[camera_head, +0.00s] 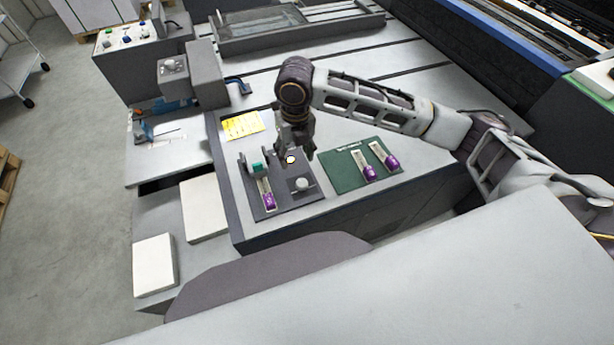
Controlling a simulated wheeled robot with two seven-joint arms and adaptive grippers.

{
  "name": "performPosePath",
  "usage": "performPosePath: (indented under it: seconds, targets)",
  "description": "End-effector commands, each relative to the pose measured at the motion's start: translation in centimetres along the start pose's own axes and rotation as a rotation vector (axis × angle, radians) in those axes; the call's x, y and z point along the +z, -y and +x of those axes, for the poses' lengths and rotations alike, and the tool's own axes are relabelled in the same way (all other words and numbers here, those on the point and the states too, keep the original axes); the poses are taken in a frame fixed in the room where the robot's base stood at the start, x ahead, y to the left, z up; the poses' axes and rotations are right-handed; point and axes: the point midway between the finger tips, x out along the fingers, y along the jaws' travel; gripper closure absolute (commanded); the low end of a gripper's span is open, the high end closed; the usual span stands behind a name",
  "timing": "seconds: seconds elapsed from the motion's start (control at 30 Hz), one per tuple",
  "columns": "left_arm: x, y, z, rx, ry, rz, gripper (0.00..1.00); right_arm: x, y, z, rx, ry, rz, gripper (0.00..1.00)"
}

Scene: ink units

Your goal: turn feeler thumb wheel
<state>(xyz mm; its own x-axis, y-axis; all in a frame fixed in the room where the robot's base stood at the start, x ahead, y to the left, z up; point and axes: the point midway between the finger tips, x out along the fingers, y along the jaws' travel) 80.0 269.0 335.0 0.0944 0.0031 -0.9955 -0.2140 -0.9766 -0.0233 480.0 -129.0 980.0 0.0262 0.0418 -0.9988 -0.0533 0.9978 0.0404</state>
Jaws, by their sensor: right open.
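A dark panel (284,204) lies on the grey machine top. It carries a teal block (257,168), a pale strip with a purple end (268,201), a round whitish knob (301,184) and a small pale-yellow disc (290,160). I cannot tell for sure which part is the feeler thumb wheel; the whitish knob looks round like one. My right gripper (295,156) points down over the back of the panel, near the disc and behind the knob. It is open, and no object shows in it. Its fingertips are small and dark, so contact is unclear. My left gripper is not in view.
A green mat (341,181) right of the panel holds two purple-ended strips (368,172) (391,161). A yellow note (243,125) lies behind the panel. White paper stacks (204,207) (154,264) are at left. A grey box unit (205,75) stands behind left.

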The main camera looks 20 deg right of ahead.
Motion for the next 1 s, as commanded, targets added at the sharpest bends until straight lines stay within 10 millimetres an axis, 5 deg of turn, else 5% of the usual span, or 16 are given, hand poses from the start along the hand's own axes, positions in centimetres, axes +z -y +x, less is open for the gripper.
performPosePath:
  seconds: [1.0]
  targets:
    - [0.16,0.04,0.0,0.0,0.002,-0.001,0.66,-1.09,0.61,-0.17,-0.04,-0.028,0.082,0.44]
